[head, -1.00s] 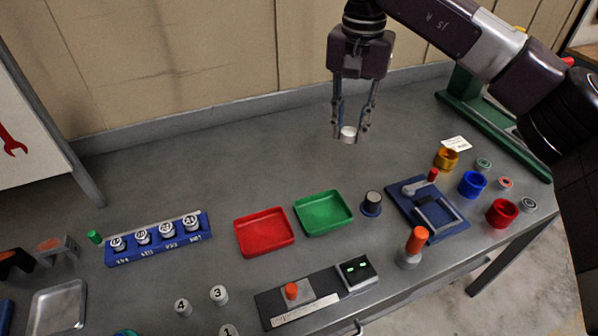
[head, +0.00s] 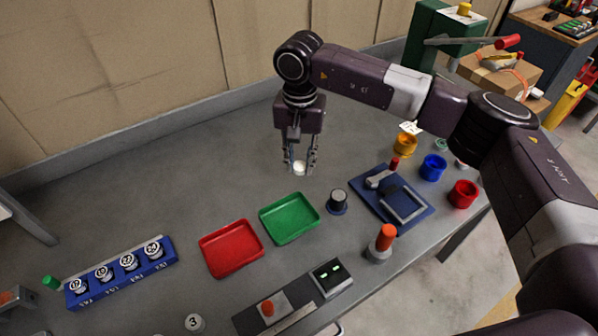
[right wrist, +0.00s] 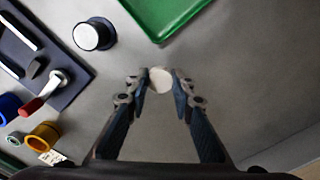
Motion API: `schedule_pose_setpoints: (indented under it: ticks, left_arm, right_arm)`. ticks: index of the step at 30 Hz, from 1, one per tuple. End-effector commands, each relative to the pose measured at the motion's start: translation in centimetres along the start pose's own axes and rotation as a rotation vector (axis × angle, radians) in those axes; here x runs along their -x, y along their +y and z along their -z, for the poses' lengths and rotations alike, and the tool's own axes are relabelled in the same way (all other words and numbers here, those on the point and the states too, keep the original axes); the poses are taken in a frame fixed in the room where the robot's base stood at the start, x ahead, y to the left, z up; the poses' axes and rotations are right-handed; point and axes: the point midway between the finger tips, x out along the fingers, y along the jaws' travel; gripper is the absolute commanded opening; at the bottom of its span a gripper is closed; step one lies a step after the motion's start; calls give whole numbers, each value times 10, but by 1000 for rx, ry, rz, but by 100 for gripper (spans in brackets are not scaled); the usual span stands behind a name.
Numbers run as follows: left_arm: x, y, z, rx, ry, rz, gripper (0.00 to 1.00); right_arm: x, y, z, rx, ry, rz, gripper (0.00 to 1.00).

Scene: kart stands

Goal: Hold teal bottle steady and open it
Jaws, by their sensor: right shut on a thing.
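My right gripper (head: 300,163) is shut on a small white round thing, behind the green tray. The white thing (right wrist: 161,79) shows between the fingertips in the right wrist view; which kind of thing it is I cannot tell. It also shows in the head view (head: 300,168). Whether it touches the table is unclear. No teal bottle can be made out in the current views. My left gripper is not in view.
A green tray (head: 263,213) and a red tray (head: 204,247) lie in front of the gripper. A dark knob (head: 337,201), a blue fixture (head: 427,213) and coloured cups stand to the right. A blue rack (head: 122,277) holds numbered white pieces. The table left of the gripper is clear.

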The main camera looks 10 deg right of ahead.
Motion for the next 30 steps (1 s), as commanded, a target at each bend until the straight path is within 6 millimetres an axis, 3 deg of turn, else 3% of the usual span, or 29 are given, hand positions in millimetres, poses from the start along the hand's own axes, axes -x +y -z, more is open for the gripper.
schedule_pose_setpoints:
  ticks: [7, 15, 26, 27, 30]
  left_arm:
    - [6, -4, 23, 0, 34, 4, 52]
    - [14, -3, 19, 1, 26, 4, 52]
    - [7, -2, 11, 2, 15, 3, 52]
    - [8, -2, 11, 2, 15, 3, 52]
    - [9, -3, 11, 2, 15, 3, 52]
  right_arm:
    - [-18, 0, 0, 0, -1, 0, 0]
    - [-52, 0, 0, 0, -1, 1, 0]
    - [-57, 0, 0, 0, 1, 1, 0]
    - [-55, 0, 0, 0, 1, 1, 25]
    - [-55, 0, 0, 0, 0, 0, 36]
